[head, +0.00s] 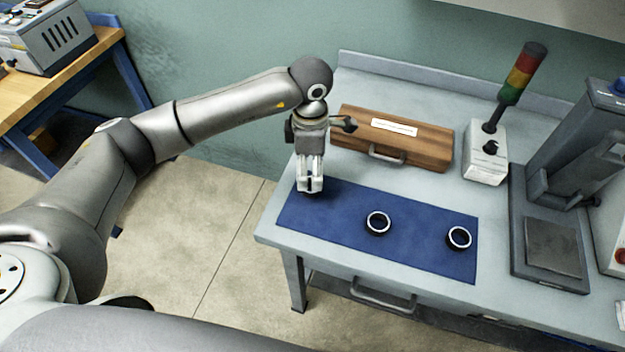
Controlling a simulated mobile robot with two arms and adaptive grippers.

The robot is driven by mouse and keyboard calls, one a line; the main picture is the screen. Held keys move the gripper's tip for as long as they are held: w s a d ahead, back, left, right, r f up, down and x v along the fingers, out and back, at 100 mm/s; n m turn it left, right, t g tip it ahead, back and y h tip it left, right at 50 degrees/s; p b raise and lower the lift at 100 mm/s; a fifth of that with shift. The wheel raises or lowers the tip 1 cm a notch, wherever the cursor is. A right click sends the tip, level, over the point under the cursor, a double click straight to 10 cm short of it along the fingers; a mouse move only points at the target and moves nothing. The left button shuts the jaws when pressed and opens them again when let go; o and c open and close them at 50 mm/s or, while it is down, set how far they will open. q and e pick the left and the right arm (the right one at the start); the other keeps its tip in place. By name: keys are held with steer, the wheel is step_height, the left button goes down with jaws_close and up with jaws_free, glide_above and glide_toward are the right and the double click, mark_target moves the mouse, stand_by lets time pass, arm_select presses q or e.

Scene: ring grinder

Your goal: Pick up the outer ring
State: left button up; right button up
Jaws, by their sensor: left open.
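Two dark rings with pale rims lie on the blue mat (335,222). One ring (378,213) is near the mat's middle and the other ring (460,229) is near its right end. I cannot tell by looks which one is the outer ring. My left gripper (310,187) points down over the mat's left end, apart from both rings. It is open. Something dark shows just under its fingertips, but the fingers hide most of it and I cannot tell what it is. My right gripper is not in view.
A wooden case (430,155) lies behind the mat on the grey workbench (430,98). A signal tower on a white box (486,160) and a dark grey machine (548,245) stand to the right. The mat between the gripper and the middle ring is clear.

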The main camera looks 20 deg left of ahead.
mark_target(311, 189)
arm_select(q)
steer(key=shift+f, duration=0.95)
steer(key=shift+w+f+p, duration=0.1)
steer(key=shift+f+p, duration=0.2)
steer(key=f, duration=0.1)
steer(key=f+p, duration=0.2)
steer(key=f, duration=0.1)
steer(key=shift+w, duration=0.35)
steer(key=shift+f, duration=0.5)
steer(key=shift+c, duration=1.3)
steer(key=c, duration=0.9)
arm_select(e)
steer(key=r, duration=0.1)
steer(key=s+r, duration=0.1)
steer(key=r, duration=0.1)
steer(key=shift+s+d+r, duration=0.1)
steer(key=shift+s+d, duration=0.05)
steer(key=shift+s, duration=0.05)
